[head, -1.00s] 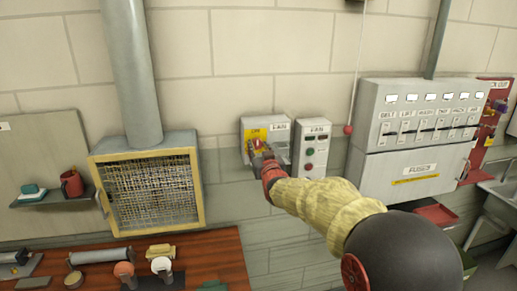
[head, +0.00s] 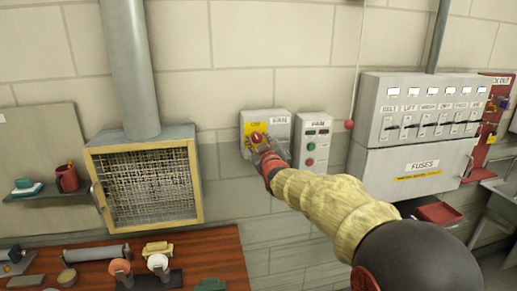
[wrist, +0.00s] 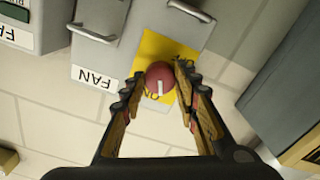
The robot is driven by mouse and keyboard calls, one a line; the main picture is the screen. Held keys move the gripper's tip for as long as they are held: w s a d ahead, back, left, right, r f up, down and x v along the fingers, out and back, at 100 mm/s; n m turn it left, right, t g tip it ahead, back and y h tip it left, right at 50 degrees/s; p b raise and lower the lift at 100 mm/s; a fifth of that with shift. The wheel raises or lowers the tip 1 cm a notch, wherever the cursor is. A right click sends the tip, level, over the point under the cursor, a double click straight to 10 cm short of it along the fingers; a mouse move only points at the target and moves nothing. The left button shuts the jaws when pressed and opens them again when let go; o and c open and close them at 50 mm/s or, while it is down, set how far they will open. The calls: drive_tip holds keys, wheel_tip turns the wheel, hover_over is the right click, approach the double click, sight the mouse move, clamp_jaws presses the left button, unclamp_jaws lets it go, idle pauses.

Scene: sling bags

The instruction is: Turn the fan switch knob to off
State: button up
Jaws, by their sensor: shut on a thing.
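The fan switch is a grey box (head: 279,127) on the wall with a yellow plate (wrist: 152,48) and a round red knob (head: 257,137). In the wrist view the knob (wrist: 160,74) sits between my fingertips, and its white mark points down in the picture, toward upside-down lettering that seems to read ON. The other lettering on the plate, at the upper right, is partly hidden by the right finger. My gripper (wrist: 160,80) is shut on the knob, one finger on each side. In the head view my gripper (head: 263,150) covers the lower part of the switch.
A second grey box (head: 313,142) labelled FAN, with green and red buttons, stands just right of the switch. Further right is the fuse box (head: 408,170) with a row of levers. A mesh-fronted vent box (head: 150,190) is to the left, above a wooden bench (head: 215,260).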

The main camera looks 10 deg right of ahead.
drive_tip(key=n+b, duration=0.2)
drive_tip(key=n, duration=0.1)
drive_tip(key=shift+f, duration=0.1)
drive_tip(key=n+b, duration=0.3)
drive_tip(key=n, duration=0.1)
drive_tip(key=n+b, duration=0.2)
drive_tip(key=n, duration=0.3)
drive_tip(key=shift+n, duration=0.4)
drive_tip(key=o, duration=1.2)
drive_tip(key=shift+c, duration=0.2)
drive_tip(key=shift+r, duration=0.2)
drive_tip(key=s, duration=1.2)
